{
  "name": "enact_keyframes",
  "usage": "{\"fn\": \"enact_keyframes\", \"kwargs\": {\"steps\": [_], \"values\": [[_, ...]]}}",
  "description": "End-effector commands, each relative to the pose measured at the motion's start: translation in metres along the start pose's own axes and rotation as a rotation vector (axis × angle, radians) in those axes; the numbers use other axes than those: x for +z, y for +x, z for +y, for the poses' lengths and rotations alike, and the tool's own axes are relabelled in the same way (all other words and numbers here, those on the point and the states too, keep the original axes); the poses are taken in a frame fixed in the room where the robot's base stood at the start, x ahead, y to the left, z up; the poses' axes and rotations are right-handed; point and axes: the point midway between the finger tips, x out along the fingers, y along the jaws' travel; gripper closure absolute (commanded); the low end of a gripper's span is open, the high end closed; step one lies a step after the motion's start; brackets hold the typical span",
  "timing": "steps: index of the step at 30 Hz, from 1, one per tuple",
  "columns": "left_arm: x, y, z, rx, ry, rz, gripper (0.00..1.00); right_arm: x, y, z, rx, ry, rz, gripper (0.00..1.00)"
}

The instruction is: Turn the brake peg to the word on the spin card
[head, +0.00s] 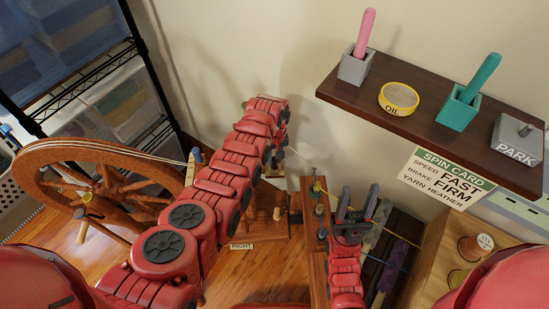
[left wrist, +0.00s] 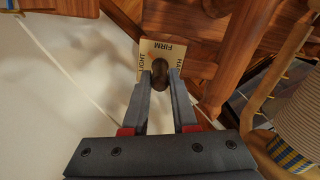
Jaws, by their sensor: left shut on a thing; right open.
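The spin card (head: 448,178) hangs below the wall shelf in the head view and reads speed FAST, brake FIRM, yarn HEATHER. In the left wrist view the dark brake peg (left wrist: 160,69) stands at the middle of a pale word plate (left wrist: 150,47). FIRM shows upside down at the plate's top edge, LIGHT at its left, and a word starting HA at its right, partly covered by a finger. My left gripper (left wrist: 160,80) is shut on the peg. I cannot tell which word the peg points to.
A spinning wheel (head: 92,172) stands at the left. The shelf (head: 420,127) holds a pink stick in a grey cup (head: 355,67), an OIL tin (head: 398,98), a teal cup (head: 457,110) and a PARK block (head: 516,142).

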Motion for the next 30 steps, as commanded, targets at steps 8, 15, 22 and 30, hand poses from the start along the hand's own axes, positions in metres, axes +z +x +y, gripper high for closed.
{"fn": "enact_keyframes", "kwargs": {"steps": [8,15,22,30], "values": [[-0.0003,-0.0002,0.0006,0.001,0.054,0.002,1.00,0.0001,-0.0007,0.0000,0.000,0.000,0.000,0.50],[-0.0003,-0.0002,0.0006,0.001,0.057,0.002,1.00,0.0001,-0.0007,0.0000,0.000,0.000,0.000,0.50],[-0.0002,-0.0001,0.0004,0.001,0.057,0.001,0.58,0.0001,-0.0007,0.0000,0.000,0.000,0.000,0.50],[-0.0001,0.0001,0.0002,0.000,0.056,0.001,0.44,0.0001,-0.0006,0.0000,0.000,0.000,0.000,0.50]]}}
